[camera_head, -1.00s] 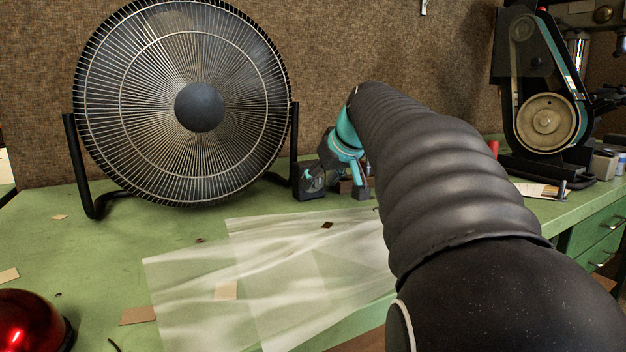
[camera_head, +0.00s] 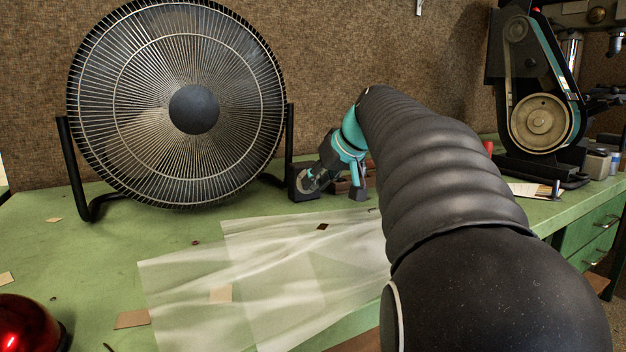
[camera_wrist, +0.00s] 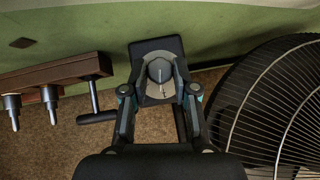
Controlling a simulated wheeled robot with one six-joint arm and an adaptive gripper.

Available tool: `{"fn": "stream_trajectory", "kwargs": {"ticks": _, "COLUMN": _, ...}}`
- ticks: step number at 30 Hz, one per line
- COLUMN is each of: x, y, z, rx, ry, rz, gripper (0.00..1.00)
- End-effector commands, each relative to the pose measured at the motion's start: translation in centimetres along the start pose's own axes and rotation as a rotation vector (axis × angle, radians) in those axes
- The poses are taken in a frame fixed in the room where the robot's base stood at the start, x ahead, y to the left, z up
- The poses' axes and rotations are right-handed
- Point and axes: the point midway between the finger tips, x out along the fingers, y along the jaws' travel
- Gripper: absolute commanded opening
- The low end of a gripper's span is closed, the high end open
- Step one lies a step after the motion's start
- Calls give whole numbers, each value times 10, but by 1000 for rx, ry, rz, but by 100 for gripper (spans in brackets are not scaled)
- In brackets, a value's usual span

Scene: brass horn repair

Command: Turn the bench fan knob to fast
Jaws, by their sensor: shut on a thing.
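The bench fan (camera_head: 240,110) stands on the green bench at the left of the head view; part of its grille also shows at the right of the wrist view (camera_wrist: 285,110). A small dark control box (camera_head: 297,184) sits at the fan's right; in the wrist view its plate (camera_wrist: 142,50) lies behind a round grey knob (camera_wrist: 160,70) with a pale pointer line. My gripper (camera_wrist: 161,80) is shut on the knob, one finger on each side. In the head view my gripper (camera_head: 318,178) reaches the box and partly hides the knob. Any speed markings are too small to read.
A wooden rack (camera_wrist: 50,80) with metal-tipped tools and a dark T-handle stands close beside the gripper. Translucent sheets (camera_head: 260,270) cover the bench front. A belt sander (camera_head: 540,120) stands at the right, a red dome (camera_head: 25,325) at lower left.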

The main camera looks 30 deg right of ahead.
Motion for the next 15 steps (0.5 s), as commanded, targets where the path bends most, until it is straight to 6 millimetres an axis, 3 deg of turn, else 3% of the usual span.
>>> {"fn": "stream_trajectory", "kwargs": {"ticks": 15, "x": 1, "y": 9, "z": 1, "rx": 340, "ry": 4, "rz": -334, "gripper": 0}}
